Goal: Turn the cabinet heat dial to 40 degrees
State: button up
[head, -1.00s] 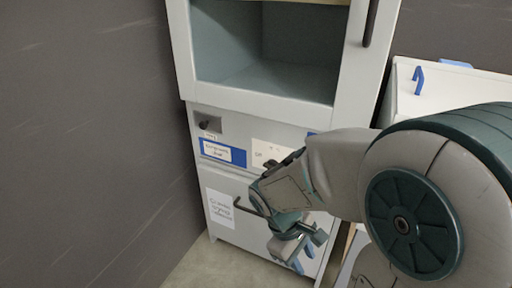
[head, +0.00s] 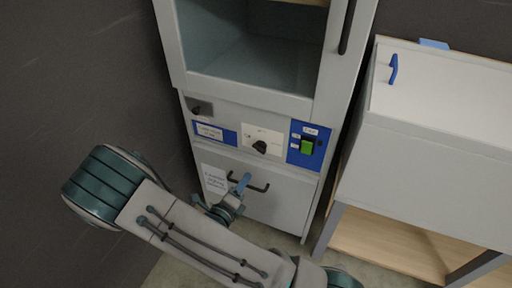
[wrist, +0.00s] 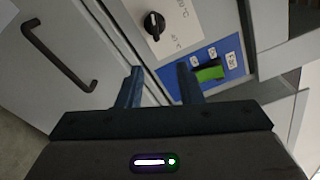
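The heat dial (head: 259,147) is a black knob on a white plate in the middle of the cabinet's (head: 240,97) control panel. It also shows in the wrist view (wrist: 154,25), beyond and above my fingers, with a white pointer line and partly readable degree markings. My gripper (head: 238,186) is in front of the lower door, below the dial. In the wrist view my gripper (wrist: 160,88) has its two blue fingers spread apart with nothing between them. The fingers are apart from the dial.
A green switch (head: 307,146) on a blue panel is right of the dial. A black knob (head: 198,108) is at left. A dark bar handle (head: 249,184) crosses the lower door. A white box (head: 420,150) stands right; a dark wall (head: 80,80) is left.

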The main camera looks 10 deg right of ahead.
aim_at(258, 151)
jog(key=shift+n+t+y, duration=0.3)
jog(key=shift+n+t, duration=0.1)
jog(key=shift+n, duration=0.3)
jog(key=x, duration=0.4)
jog(key=b+x, duration=0.1)
jog(key=x, duration=0.4)
jog(key=b+x, duration=0.1)
jog(key=x, duration=0.3)
jog(key=shift+w+a+f, duration=0.15)
jog(key=shift+w+a, duration=0.05)
jog(key=shift+w, duration=0.3)
grip_shut()
